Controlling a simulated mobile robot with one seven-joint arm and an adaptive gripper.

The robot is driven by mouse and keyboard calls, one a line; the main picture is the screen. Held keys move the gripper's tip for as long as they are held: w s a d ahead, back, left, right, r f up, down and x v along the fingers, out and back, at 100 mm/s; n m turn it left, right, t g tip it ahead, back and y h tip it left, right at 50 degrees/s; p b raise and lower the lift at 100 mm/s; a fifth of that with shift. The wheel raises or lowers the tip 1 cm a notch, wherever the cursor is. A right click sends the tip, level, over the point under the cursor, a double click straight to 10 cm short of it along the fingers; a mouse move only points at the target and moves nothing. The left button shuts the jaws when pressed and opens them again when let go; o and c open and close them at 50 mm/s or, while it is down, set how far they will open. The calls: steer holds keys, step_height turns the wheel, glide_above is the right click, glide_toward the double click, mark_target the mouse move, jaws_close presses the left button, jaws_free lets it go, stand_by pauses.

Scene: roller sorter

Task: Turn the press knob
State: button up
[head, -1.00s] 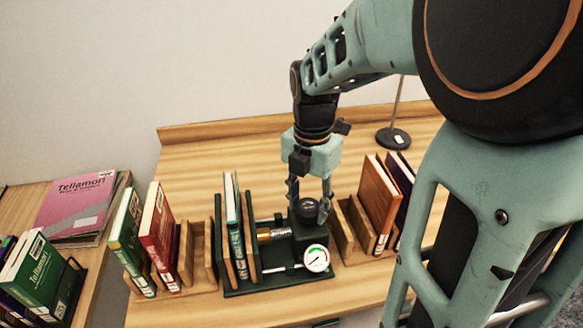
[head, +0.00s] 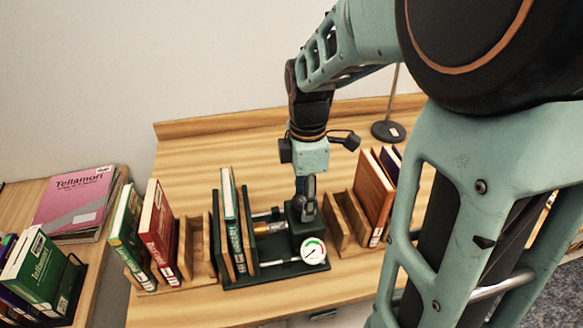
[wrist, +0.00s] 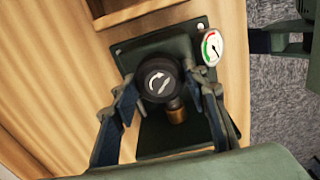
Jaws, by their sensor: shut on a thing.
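The press knob (wrist: 158,80) is a round black knob with a white curved arrow on its top, seen from above in the wrist view. It sits on the dark green press (head: 283,268), beside a brass screw (head: 270,228) and a dial gauge (head: 313,251). My gripper (wrist: 160,92) points down over the knob, one finger on each side, shut on it. In the head view my gripper (head: 306,200) hides most of the knob. The press holds upright books (head: 233,225) between its dark plates.
Wooden book racks stand on both sides of the press: the left one (head: 195,255) holds green and red books, the right one (head: 340,222) an orange book (head: 373,195). A lamp base (head: 388,131) stands behind.

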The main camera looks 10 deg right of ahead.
steer(key=m, duration=0.5)
steer(key=shift+m, duration=0.3)
steer(key=m, duration=0.5)
steer(key=shift+m, duration=0.3)
steer(key=m, duration=0.5)
steer(key=shift+p, duration=0.35)
steer(key=m, duration=0.5)
steer(key=shift+m, duration=0.4)
steer(key=m, duration=0.5)
steer(key=shift+p, duration=0.3)
steer(key=m, duration=0.4)
steer(key=shift+r+m+p, duration=0.1)
steer(key=shift+m+p, duration=0.2)
steer(key=shift+m, duration=0.1)
steer(key=m+p, duration=0.1)
steer(key=m, duration=0.4)
steer(key=shift+m, duration=0.3)
steer(key=shift+w+m+p, duration=0.1)
steer(key=shift+m+p, duration=0.75)
steer(key=shift+m, duration=1.65)
